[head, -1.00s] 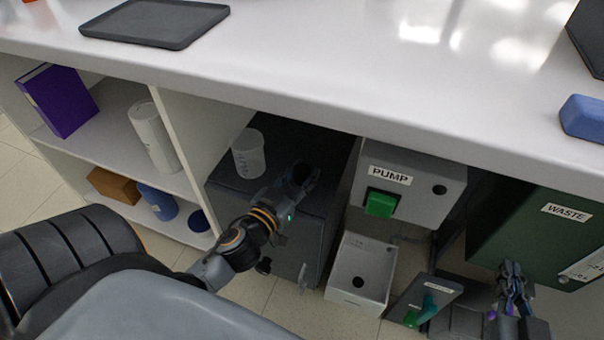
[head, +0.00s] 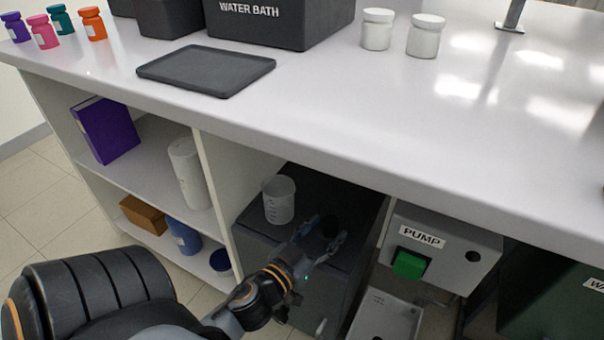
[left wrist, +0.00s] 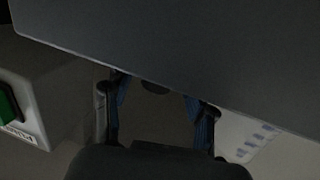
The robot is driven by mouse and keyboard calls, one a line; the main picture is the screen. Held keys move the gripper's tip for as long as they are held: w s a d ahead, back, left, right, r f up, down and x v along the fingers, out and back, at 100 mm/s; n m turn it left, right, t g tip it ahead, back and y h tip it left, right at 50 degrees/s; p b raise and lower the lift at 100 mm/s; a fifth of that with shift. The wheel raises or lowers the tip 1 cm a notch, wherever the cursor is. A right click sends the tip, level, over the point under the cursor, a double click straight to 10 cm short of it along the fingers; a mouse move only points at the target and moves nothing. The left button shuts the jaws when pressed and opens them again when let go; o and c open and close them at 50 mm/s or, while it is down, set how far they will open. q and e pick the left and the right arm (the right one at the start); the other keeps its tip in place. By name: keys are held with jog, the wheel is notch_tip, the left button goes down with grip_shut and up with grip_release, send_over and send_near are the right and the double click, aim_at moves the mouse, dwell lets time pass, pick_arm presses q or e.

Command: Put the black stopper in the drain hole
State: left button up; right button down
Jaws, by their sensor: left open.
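My left gripper (head: 325,238) is open over the top of a dark cabinet (head: 345,282) under the bench. A small black piece, which looks like the stopper (head: 330,227), is between its fingers. In the left wrist view, the dark piece (left wrist: 155,88) shows between the two fingertips (left wrist: 160,105), partly cut off by a grey surface. I cannot tell whether the fingers touch it. The pale basin (head: 388,315) below the pump box is cut by the bottom edge of the head view, so its drain hole does not show clearly. My right gripper is out of view.
A clear beaker (head: 279,199) stands on the cabinet left of the gripper. The pump box (head: 470,245) with a green button is to the right. The white bench (head: 340,120) overhangs the cabinet. A shelf wall (head: 215,190) stands at the left.

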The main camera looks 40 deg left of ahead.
pick_arm(q)
jog(key=s, duration=0.9)
jog(key=shift+s+d+r, duration=0.2)
jog(key=shift+s+r, duration=0.1)
jog(key=shift+s, duration=0.05)
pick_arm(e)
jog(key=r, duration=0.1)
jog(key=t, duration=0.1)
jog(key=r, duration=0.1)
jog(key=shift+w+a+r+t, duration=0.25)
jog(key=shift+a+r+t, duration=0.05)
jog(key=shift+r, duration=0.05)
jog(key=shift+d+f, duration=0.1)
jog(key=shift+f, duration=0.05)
